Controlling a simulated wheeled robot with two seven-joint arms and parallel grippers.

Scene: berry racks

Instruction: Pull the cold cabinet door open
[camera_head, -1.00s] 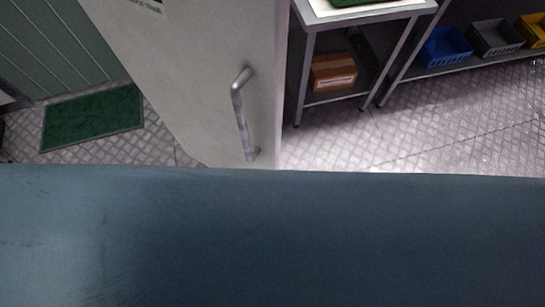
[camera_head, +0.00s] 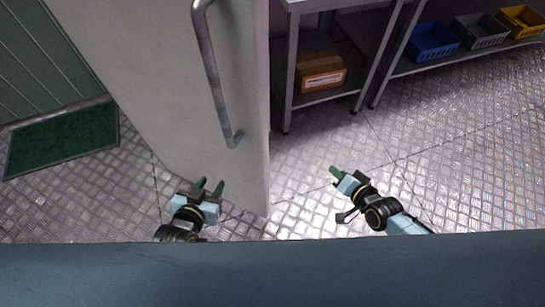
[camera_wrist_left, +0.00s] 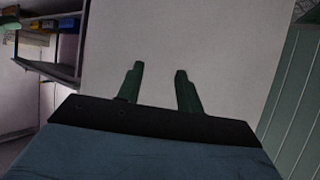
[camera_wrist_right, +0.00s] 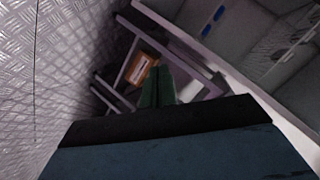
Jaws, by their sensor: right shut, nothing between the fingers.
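A pale door panel (camera_head: 150,70) stands in the left half of the head view, its narrow edge facing right. My left gripper (camera_head: 209,186) is open and empty in front of the door's lower part, below the handle in the picture. The left wrist view shows its spread fingers (camera_wrist_left: 159,68) against the pale panel (camera_wrist_left: 190,35), with no handle visible. My right gripper (camera_head: 337,172) is right of the door, apart from it. Its fingers (camera_wrist_right: 157,70) are together and empty.
Right of the door is a steel table (camera_head: 288,75) with a cardboard box (camera_head: 320,71) on its lower shelf. Beyond it a shelf carries blue (camera_head: 433,41), grey and yellow crates. A green mat (camera_head: 62,140) lies left. The patterned metal floor (camera_head: 470,140) is clear at right.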

